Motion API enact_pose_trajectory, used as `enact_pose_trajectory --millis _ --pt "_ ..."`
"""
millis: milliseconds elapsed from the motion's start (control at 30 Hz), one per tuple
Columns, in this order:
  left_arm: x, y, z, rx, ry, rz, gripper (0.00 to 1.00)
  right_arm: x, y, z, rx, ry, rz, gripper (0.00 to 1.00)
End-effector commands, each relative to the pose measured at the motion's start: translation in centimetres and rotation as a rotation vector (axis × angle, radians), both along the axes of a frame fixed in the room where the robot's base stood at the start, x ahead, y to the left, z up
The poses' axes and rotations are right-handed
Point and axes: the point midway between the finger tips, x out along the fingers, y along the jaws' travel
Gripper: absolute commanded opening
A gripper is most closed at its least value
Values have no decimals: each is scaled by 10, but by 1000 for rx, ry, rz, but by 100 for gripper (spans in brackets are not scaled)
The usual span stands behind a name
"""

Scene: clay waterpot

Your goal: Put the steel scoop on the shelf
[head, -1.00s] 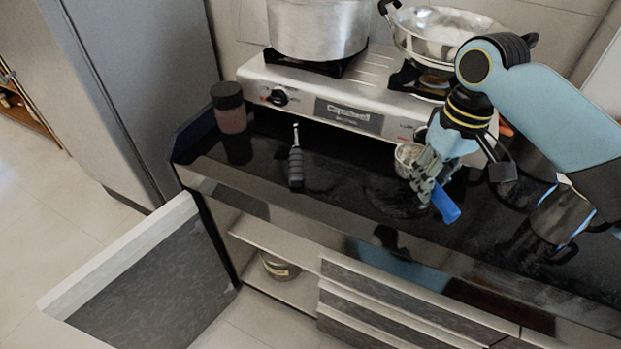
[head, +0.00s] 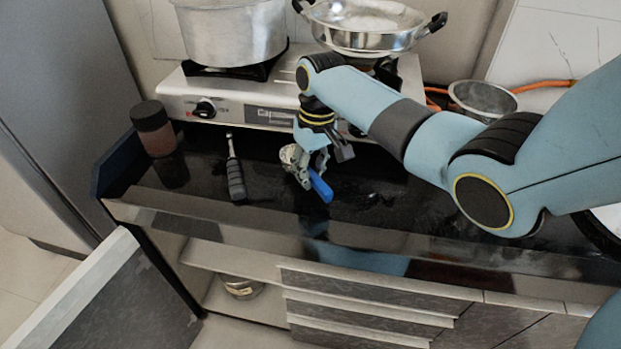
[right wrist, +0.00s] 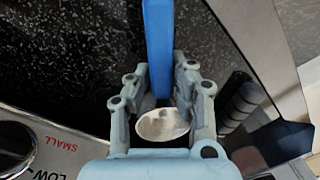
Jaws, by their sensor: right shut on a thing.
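The steel scoop has a blue handle (head: 321,186) and a small metal bowl (head: 289,155). My right gripper (head: 305,172) is shut on it above the black countertop, in front of the stove. In the right wrist view the blue handle (right wrist: 158,45) points away between the two fingers, and the shiny bowl (right wrist: 162,124) sits near the palm. The shelf (head: 228,260) is a pale board inside the open lower cabinet at the left. My left gripper is not in view.
The cabinet door (head: 125,300) stands open at the left. On the counter are a dark-lidded jar (head: 154,130) and a black-handled tool (head: 236,180). A pot (head: 232,35) and a pan (head: 362,25) sit on the stove.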

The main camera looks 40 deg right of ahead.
Motion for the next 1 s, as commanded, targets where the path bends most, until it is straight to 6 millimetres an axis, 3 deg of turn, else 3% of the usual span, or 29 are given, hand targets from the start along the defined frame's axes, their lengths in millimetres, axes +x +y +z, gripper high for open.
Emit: enact_pose_trajectory --millis 133,467,500,667,1000 --pt "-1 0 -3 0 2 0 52 0 0 -18 0 1 1 0" --pt "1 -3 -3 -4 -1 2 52 0 0 -20 0 -1 0 0" --pt "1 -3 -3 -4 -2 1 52 0 0 -21 0 0 0 20" --pt "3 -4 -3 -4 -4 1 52 0 0 -20 0 0 0 41" --pt "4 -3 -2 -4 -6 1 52 0 -1 -16 -1 -1 0 43"
